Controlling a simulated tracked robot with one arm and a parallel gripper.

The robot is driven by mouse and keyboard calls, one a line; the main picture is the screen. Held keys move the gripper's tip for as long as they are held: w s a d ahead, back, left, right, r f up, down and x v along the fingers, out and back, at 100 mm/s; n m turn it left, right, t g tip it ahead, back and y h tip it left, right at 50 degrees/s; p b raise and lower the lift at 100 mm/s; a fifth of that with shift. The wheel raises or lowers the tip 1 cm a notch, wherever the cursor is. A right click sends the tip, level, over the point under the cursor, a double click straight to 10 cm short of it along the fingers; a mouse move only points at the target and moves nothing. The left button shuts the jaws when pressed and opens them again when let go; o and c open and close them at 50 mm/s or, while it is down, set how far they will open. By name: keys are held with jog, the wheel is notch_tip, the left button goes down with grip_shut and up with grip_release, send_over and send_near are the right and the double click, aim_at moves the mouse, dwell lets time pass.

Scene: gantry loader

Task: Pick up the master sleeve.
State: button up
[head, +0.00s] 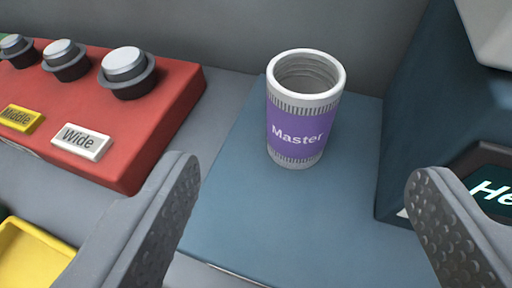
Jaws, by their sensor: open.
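The master sleeve (297,135) is a hollow white cylinder with a purple band that reads "Master". It stands upright on a blue-grey mat (245,215), with its open, ribbed bore facing up. My gripper (300,178) is open and empty. One finger is at the lower left and the other at the lower right. The sleeve lies beyond the fingertips, between them in the picture, and neither finger appears to touch it.
A red block (140,160) at left carries several grey knobs and labels "Middle" and "Wide". A yellow tray (30,255) is at lower left. A dark blue housing (415,110) with a partly cut-off display stands close on the right. A grey wall (220,30) rises behind.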

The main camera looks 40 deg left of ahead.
jog(key=b, duration=0.1)
send_near(303, 82)
jog(key=x, duration=0.4)
jog(key=shift+w+a+f, duration=0.15)
jog(key=shift+w+a, duration=0.05)
jog(key=shift+a, duration=0.15)
jog(key=b+x, duration=0.1)
jog(key=x, duration=0.3)
jog(key=shift+w+d+f+b, duration=0.15)
jog(key=shift+w+f+b, duration=0.05)
jog(key=shift+w+b, duration=0.1)
jog(key=shift+w+a, duration=0.2)
jog(key=shift+c, duration=0.3)
jog(key=c, duration=1.4)
jog(key=shift+o, duration=0.2)
